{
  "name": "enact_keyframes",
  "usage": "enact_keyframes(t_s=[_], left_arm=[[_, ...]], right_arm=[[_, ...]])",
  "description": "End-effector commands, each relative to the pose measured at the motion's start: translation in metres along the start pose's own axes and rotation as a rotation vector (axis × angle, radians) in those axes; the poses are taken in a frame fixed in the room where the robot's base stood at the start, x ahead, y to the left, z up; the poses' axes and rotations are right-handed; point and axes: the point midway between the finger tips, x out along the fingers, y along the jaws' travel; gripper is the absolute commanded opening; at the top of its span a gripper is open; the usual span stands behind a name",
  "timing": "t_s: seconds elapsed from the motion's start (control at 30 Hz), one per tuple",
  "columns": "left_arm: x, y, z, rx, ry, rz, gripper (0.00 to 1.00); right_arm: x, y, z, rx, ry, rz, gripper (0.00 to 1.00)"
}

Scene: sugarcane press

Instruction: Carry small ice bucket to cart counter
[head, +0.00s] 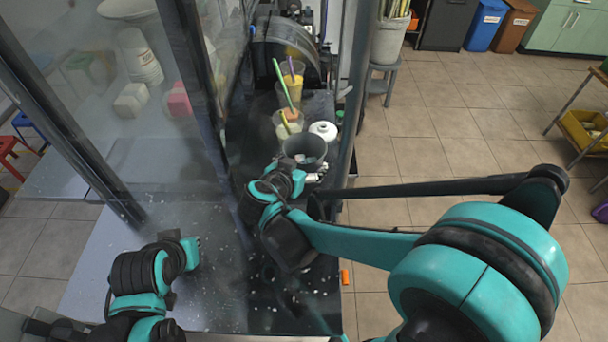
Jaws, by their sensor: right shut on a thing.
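The small ice bucket (305,147) is a dark grey, round, open-topped pail with pale pieces inside. It is in the middle of the head view, over the dark cart counter (262,308). I cannot tell whether its base touches the counter. My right gripper (316,174) is at the bucket's near side and shut on it; my wrist hides part of the grip and the bucket's lower wall. My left gripper (191,252) is low at the left, over the pale, speckled surface, away from the bucket. Its fingers are too small and turned away to read.
Behind the bucket stand a white lidded pot (323,131) and cups with straws, one yellow (293,82). Clear panels and a dark post (205,90) stand left of the bucket. The dark counter's near part is mostly clear. Open tiled floor (440,130) lies right.

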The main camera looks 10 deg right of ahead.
Motion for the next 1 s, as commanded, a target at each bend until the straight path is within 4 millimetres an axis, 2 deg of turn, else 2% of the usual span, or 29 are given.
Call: enact_keyframes(t_s=[0.23, 0.6, 0.63, 0.7, 1.0], left_arm=[[0.014, 0.000, 0.010, 0.000, 0.000, 0.000, 0.00], [0.016, 0.000, 0.011, 0.000, 0.000, 0.000, 0.00], [0.015, 0.000, 0.011, 0.000, 0.000, 0.000, 0.00], [0.015, 0.000, 0.011, 0.000, 0.000, 0.000, 0.00], [0.015, 0.000, 0.010, 0.000, 0.000, 0.000, 0.00]], right_arm=[[0.017, 0.000, 0.030, 0.000, 0.000, 0.000, 0.45], [0.018, 0.000, 0.034, 0.000, 0.000, 0.000, 0.45], [0.018, 0.000, 0.033, 0.000, 0.000, 0.000, 0.86], [0.018, 0.000, 0.032, 0.000, 0.000, 0.000, 1.00], [0.017, 0.000, 0.032, 0.000, 0.000, 0.000, 1.00]])
